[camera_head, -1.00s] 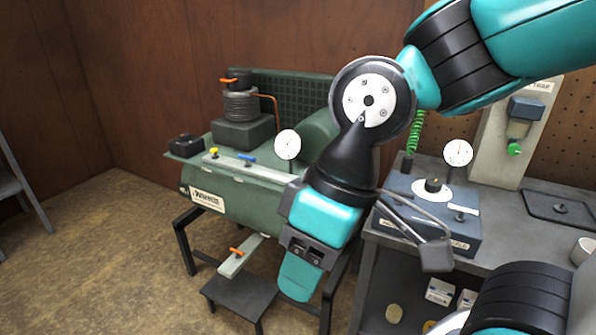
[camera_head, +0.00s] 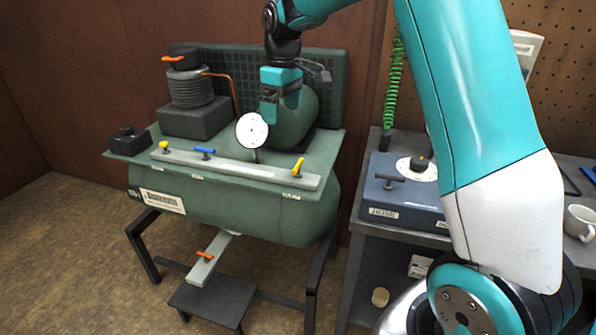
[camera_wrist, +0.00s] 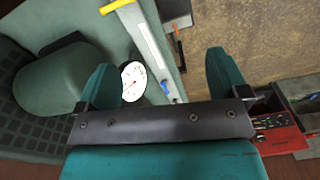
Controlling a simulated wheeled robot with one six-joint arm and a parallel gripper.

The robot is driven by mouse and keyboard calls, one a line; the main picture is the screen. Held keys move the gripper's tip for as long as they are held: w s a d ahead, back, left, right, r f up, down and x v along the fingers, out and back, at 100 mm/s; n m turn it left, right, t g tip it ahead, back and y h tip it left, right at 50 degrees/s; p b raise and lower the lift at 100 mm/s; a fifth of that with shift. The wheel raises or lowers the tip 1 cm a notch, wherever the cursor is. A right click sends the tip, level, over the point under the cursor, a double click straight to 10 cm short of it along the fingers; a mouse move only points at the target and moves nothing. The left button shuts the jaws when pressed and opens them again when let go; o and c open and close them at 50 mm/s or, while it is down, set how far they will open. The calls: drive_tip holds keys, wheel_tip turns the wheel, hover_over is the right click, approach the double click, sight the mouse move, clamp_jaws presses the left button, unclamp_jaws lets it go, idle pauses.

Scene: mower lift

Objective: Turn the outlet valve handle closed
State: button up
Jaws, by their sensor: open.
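A pale rail on the green tank carries several lever handles: a left yellow handle (camera_head: 164,146), a blue handle (camera_head: 204,151) and a right yellow handle (camera_head: 298,166). The small labels by them are too small to read, so I cannot tell which is the outlet valve. In the wrist view a yellow handle (camera_wrist: 117,5) lies at the top edge and the blue handle (camera_wrist: 166,87) near the middle. My gripper (camera_head: 279,112) is open and empty, pointing down above the tank, behind the rail and near the gauge. It touches no handle that I can see.
A white dial gauge (camera_head: 252,131) stands up behind the rail, close to my gripper. An orange handle (camera_head: 205,255) is on the lower strip, another (camera_head: 173,58) on the ribbed cylinder. A blue box (camera_head: 398,190) stands on the bench at right.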

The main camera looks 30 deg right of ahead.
hover_over(298, 164)
wheel_tip(298, 164, down, 3)
wheel_tip(298, 164, down, 17)
drive_tip(key=shift+f, duration=0.15)
drive_tip(key=c, duration=0.6)
